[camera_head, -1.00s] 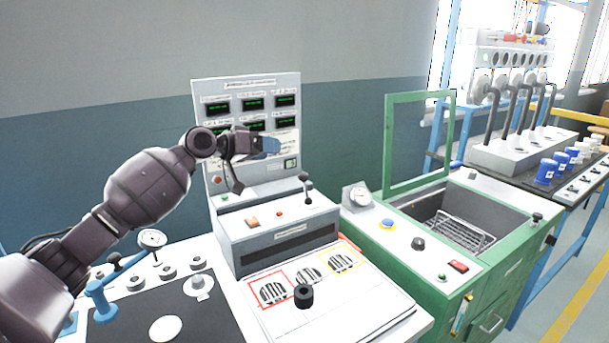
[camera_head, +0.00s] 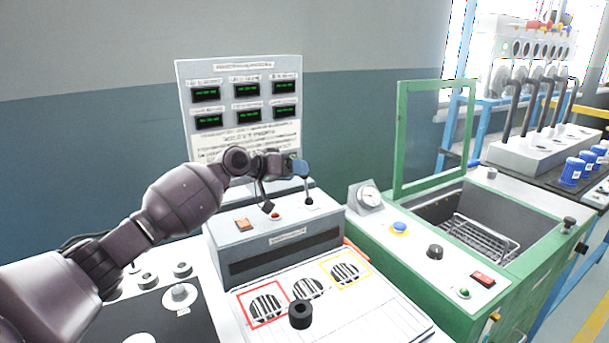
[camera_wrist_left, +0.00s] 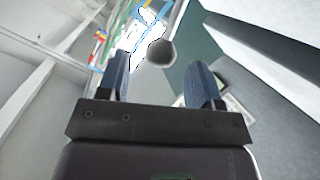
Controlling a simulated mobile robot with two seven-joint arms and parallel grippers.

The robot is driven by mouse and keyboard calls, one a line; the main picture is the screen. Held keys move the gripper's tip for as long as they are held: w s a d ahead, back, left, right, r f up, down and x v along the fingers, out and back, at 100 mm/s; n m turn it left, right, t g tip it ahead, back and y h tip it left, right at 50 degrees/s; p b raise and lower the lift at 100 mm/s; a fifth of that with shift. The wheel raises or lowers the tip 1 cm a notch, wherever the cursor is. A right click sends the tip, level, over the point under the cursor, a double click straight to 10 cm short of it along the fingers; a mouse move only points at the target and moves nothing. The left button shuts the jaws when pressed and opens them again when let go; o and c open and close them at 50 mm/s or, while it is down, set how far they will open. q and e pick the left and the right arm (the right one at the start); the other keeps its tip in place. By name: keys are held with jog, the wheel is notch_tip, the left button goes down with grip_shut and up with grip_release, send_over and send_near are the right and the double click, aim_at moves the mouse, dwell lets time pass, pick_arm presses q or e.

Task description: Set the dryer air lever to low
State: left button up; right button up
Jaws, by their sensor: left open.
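The dryer air lever (camera_head: 308,194) is a thin dark lever on the right part of the grey control box top (camera_head: 275,225). Its upper end is hidden behind my left gripper in the head view. My left gripper (camera_head: 301,168) is open, with blue fingers, at the height of the lever's top. In the left wrist view, a dark round knob (camera_wrist_left: 161,52) shows between the two spread blue fingertips, a little beyond them, with a gap on both sides. I cannot tell whether anything touches it. My right gripper is not in view.
A panel with several green displays (camera_head: 246,100) stands behind the lever. An orange switch (camera_head: 244,224) and a red button (camera_head: 275,215) sit left of it. A round gauge (camera_head: 369,196) and a green-framed tank (camera_head: 480,225) stand to the right.

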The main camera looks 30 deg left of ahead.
pick_arm(q)
jog(key=shift+x, duration=1.65)
jog(key=shift+c, duration=0.2)
grip_shut()
